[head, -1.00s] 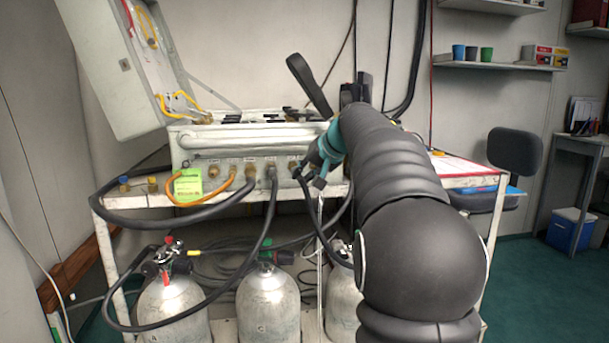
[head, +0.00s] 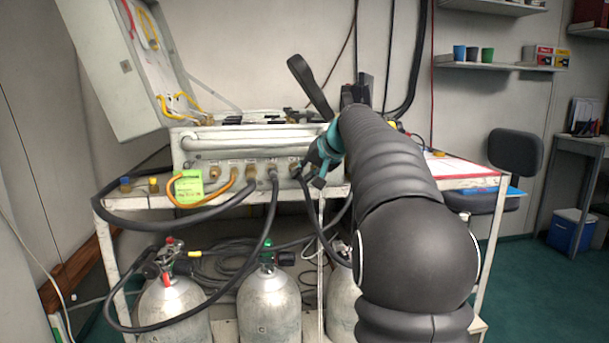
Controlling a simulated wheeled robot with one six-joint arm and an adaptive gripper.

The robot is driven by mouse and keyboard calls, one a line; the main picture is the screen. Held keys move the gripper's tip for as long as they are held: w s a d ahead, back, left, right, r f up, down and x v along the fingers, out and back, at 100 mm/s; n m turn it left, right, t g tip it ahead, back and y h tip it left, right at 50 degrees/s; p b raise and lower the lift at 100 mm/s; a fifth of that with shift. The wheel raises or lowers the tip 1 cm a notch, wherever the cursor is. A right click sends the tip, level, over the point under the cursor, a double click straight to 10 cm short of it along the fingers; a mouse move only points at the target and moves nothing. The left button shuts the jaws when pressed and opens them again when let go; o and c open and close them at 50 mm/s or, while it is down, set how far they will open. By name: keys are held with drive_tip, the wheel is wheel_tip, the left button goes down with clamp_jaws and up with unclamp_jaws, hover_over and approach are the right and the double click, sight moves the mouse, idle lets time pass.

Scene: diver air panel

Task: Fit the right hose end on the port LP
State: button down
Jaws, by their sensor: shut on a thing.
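The white air panel (head: 195,143) stands on the cart with a row of brass ports along its front. My gripper (head: 309,174) is at the right end of this row, shut on a black hose end (head: 297,170). The hose end is close in front of the rightmost visible port; I cannot tell whether it touches or is seated. Its black hose (head: 322,236) hangs below. A bare brass port (head: 215,172) shows at the left. The port labels are too small to read, so I cannot tell which is LP. My gripper and wrist hide the panel's right end.
An orange hose (head: 200,204) and black hoses (head: 268,225) connect to ports left of my gripper. A green tag (head: 188,186) hangs at the left. Grey cylinders (head: 270,302) stand below on the white cart (head: 484,180). The panel's lid (head: 110,70) is open.

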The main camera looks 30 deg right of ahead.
drive_tip(key=shift+w+d+r, duration=0.1)
drive_tip(key=shift+w, duration=0.3)
idle(0.5)
drive_tip(key=c, duration=1)
unclamp_jaws()
drive_tip(key=v, duration=1.2)
drive_tip(key=shift+w, duration=0.1)
